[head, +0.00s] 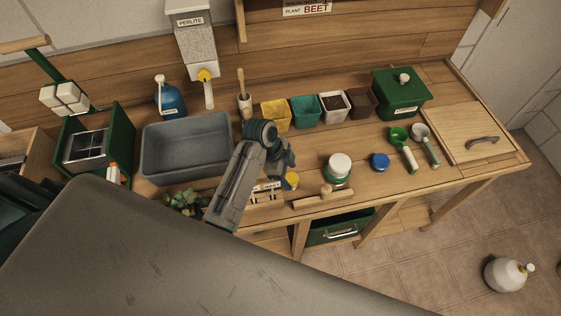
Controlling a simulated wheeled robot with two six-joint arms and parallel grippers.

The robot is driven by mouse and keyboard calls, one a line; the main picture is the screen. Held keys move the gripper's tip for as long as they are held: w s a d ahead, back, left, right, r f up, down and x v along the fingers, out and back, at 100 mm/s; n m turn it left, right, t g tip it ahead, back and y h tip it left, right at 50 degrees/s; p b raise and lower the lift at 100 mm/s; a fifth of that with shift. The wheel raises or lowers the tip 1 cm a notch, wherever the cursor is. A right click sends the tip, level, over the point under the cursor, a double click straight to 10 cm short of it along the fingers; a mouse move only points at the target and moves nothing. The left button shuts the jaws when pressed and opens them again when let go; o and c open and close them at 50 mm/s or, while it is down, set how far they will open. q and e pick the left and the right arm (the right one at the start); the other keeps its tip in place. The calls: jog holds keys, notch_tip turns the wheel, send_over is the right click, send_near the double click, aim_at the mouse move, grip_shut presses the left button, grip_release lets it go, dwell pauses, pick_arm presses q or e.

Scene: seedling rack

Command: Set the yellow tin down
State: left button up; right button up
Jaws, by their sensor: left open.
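A small yellow thing (292,180), which looks like the yellow tin, shows at the bench's front part. It is just beside and below my left gripper (288,172), partly hidden by it. My left gripper is open, its jaws pointing down to the right. I cannot tell whether the jaws touch the yellow thing or whether it rests fully on the wood. My right gripper is not in view.
A white-lidded jar (338,167) and a blue lid (380,162) stand to the right. A wooden tool (323,198) lies near the front edge. Behind are a yellow pot (275,115) and other pots. A grey tub (187,146) stands left. Bare wood (440,180) lies front right.

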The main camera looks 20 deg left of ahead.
pick_arm(q)
jog(key=b+v, duration=0.1)
jog(key=v, duration=0.7)
jog(key=shift+a+r+b, duration=0.2)
jog(key=shift+r+b, duration=0.2)
